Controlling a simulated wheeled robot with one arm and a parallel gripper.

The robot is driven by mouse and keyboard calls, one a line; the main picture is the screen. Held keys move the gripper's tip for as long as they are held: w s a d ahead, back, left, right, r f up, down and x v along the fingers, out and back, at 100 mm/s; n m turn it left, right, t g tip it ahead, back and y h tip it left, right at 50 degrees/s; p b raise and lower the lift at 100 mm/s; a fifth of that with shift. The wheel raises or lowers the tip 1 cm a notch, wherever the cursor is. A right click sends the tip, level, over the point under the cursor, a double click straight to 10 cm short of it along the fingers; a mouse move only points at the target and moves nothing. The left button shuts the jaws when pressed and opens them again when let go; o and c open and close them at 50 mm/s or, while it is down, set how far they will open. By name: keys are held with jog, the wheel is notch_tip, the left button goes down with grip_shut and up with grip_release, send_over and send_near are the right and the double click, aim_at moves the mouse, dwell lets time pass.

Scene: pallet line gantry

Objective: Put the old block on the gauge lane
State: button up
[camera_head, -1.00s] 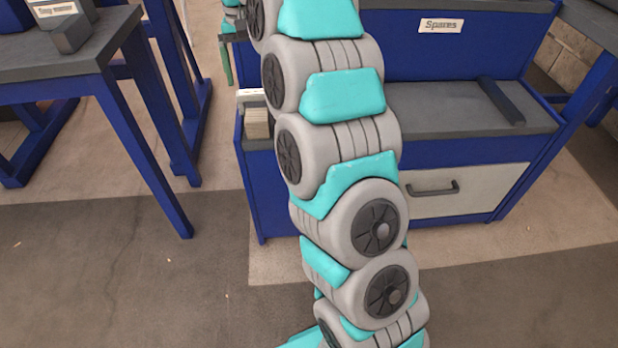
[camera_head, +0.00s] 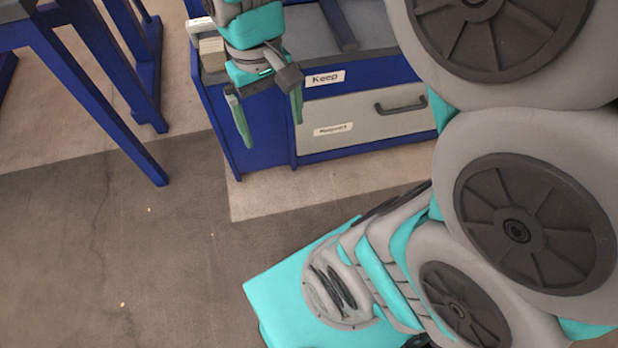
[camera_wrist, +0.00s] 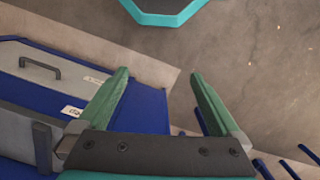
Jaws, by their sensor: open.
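My gripper (camera_head: 272,133) is open and empty in the head view, pointing down in front of the blue bench (camera_head: 234,145) with the "Keep" label (camera_head: 325,77). Its green fingers are spread apart in the wrist view (camera_wrist: 160,76), with bench and floor beyond them. I cannot identify the old block or the gauge lane in these frames. A pale beige block-like item (camera_head: 212,45) sits at the bench's left end, partly hidden; I cannot tell what it is.
The bench has a grey drawer (camera_head: 365,112) with a dark handle and a small label too blurred to read. A dark bar (camera_head: 338,25) lies on its top. Blue table legs (camera_head: 95,95) stand at the left. The floor (camera_head: 110,240) at the lower left is clear.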

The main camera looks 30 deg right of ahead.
jog(key=s+f, duration=0.5)
jog(key=s, duration=0.5)
jog(key=shift+s+d, duration=0.25)
jog(key=shift+d, duration=0.05)
